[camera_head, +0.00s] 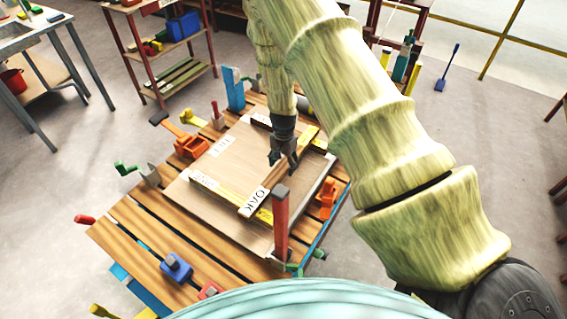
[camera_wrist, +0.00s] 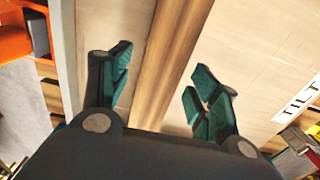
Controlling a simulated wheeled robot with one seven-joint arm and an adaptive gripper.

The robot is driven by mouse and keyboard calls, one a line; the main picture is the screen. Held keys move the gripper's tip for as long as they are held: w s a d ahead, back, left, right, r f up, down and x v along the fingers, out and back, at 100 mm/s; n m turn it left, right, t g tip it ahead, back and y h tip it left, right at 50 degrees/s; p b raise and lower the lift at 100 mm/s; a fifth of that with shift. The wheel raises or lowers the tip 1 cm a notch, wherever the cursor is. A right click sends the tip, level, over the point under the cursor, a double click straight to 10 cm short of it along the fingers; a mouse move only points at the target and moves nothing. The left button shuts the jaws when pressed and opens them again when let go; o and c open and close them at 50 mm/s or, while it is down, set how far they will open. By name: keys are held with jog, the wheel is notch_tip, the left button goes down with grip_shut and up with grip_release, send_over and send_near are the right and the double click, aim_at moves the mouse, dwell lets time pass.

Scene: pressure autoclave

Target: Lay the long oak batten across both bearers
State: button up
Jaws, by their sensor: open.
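The long oak batten (camera_head: 254,203), with a white OAK label at its near end, lies over the pale board. Its near end crosses the near yellow-edged bearer (camera_head: 213,190). Its far part runs behind my gripper towards the far yellow-edged bearer (camera_head: 318,145); whether it rests on that one I cannot tell. My gripper (camera_head: 284,163) is open above the batten's middle. In the wrist view the batten (camera_wrist: 175,60) runs between the open, spread fingers of my gripper (camera_wrist: 158,90), with gaps on both sides.
The pale board (camera_head: 240,158) sits on a slatted bench (camera_head: 140,235). Clamps stand around it, including a red upright handle (camera_head: 281,225) in front, an orange clamp (camera_head: 327,192) at right and another orange one (camera_head: 190,147) at left. A blue block (camera_head: 234,90) stands behind.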

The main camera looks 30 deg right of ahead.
aim_at(283, 165)
notch_tip(283, 165, up, 12)
jog(key=b, duration=0.2)
jog(key=shift+r+b, duration=0.15)
jog(key=shift+b, duration=0.25)
dwell(0.6)
